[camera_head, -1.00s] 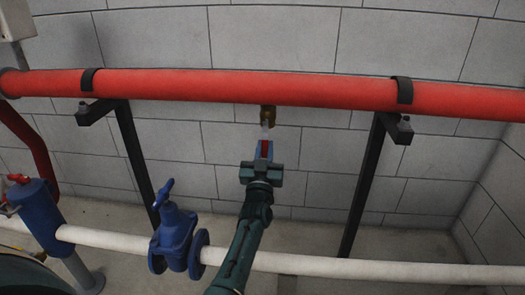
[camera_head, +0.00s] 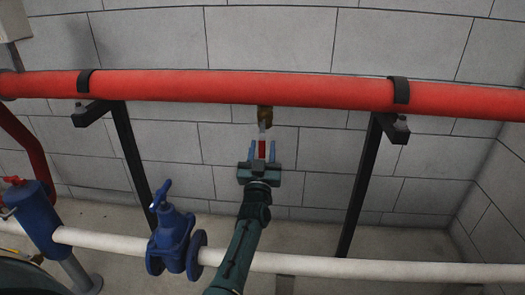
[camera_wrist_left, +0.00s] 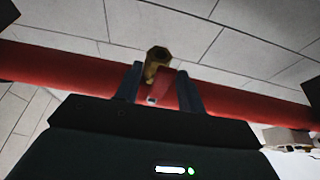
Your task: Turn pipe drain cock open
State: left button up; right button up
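The drain cock (camera_head: 265,116) is a small brass fitting hanging under the red pipe (camera_head: 200,86), with a pale grey outlet below it. A red lever-like piece (camera_head: 262,149) shows below it, between the fingers of my left gripper (camera_head: 263,152). The gripper is open, its blue fingers spread apart on either side of the red piece, with no clear contact. In the left wrist view the brass body (camera_wrist_left: 157,60) lies just beyond the open fingertips (camera_wrist_left: 163,70). The red piece there blends with the pipe, so its exact angle is unclear. My right gripper is out of view.
Black brackets (camera_head: 130,150) hold the red pipe on both sides of the cock. A white pipe (camera_head: 340,266) with a blue valve (camera_head: 173,238) runs below. A grey block wall (camera_head: 320,160) stands behind. The space around the gripper is free.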

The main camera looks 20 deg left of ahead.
pick_arm(q)
notch_tip(320, 180, up, 9)
jog(key=p, duration=0.3)
jog(key=shift+f, duration=0.1)
jog(key=shift+r+p, duration=0.3)
jog(key=shift+r, duration=0.3)
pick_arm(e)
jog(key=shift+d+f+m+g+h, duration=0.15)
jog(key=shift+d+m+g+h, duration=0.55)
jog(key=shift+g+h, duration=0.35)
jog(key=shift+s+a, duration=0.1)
